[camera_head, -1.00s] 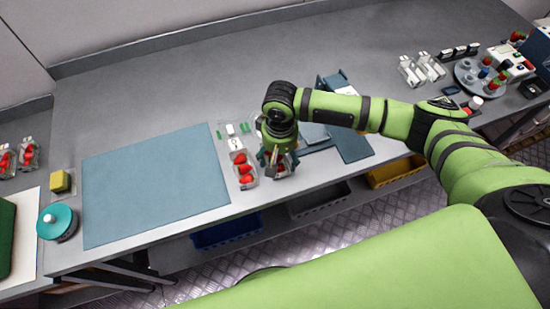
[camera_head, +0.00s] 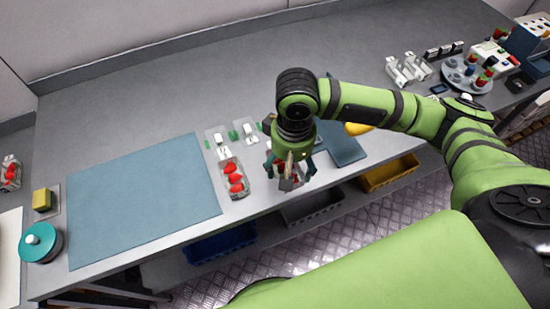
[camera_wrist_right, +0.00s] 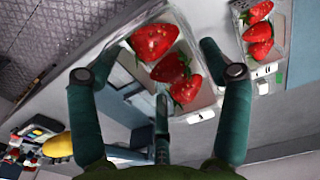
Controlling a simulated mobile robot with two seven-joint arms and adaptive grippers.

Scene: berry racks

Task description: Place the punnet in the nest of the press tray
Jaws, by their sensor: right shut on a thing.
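My right gripper (camera_head: 290,178) is above the bench's front edge in the head view. In the right wrist view its fingers (camera_wrist_right: 159,45) are shut on a clear punnet (camera_wrist_right: 183,48) of red strawberries, one finger on each side. In the head view the gripper hides most of this punnet. A blue-grey fixture (camera_head: 345,147), apparently the press tray, lies just right of the gripper, partly covered by my right arm. Its nest cannot be made out. My left gripper is not in view.
A second strawberry punnet (camera_head: 233,180) stands left of the gripper; it also shows in the right wrist view (camera_wrist_right: 258,30). A blue mat (camera_head: 145,200) lies further left. Blue (camera_head: 220,243) and yellow (camera_head: 388,173) bins sit below the bench. The back of the bench is clear.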

